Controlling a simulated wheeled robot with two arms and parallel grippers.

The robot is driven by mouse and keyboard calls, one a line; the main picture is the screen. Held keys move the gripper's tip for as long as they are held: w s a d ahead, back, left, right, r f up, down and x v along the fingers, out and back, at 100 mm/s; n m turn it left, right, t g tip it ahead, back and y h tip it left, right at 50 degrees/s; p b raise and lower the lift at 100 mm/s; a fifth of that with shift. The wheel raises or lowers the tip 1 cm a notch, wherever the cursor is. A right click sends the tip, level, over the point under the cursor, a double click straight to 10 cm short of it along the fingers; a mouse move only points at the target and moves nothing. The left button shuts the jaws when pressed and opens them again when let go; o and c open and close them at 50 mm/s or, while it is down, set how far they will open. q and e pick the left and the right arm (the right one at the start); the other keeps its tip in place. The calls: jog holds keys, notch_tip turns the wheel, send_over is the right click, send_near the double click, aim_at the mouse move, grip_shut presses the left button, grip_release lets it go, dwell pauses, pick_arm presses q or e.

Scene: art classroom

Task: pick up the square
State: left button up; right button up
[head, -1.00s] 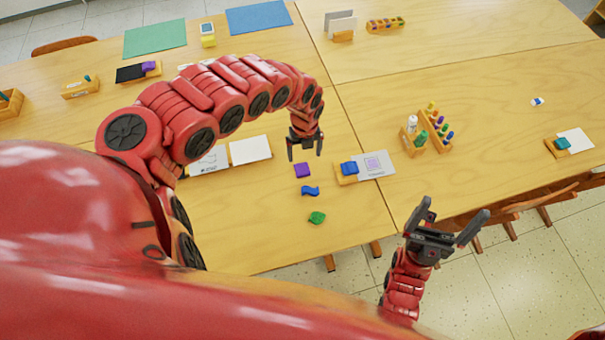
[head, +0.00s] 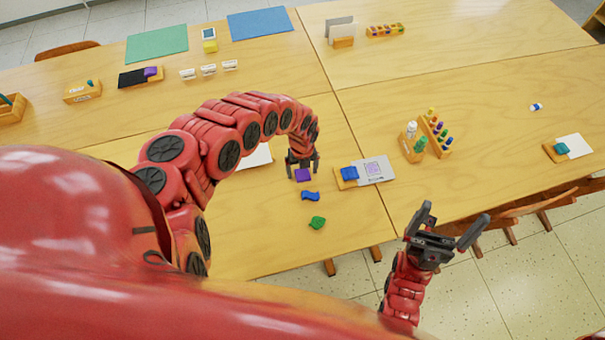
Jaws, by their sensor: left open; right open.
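A purple square (head: 303,175) lies on the wooden table, in the middle of the view. My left gripper (head: 303,172) is open, with its fingers pointing down right at the square. One finger shows on each side of its far part. I cannot tell whether the fingers touch it. My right gripper (head: 449,228) is open and empty, out over the floor in front of the table edge, with its fingers pointing up.
A blue wavy piece (head: 311,196) and a green leaf-like piece (head: 317,222) lie in front of the square. To the right are a blue block (head: 349,173) on a wooden holder, a grey card (head: 376,170) and a rack of colored pegs (head: 436,134).

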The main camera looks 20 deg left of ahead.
pick_arm(q)
jog(key=c, duration=1.4)
jog(key=shift+r, duration=0.15)
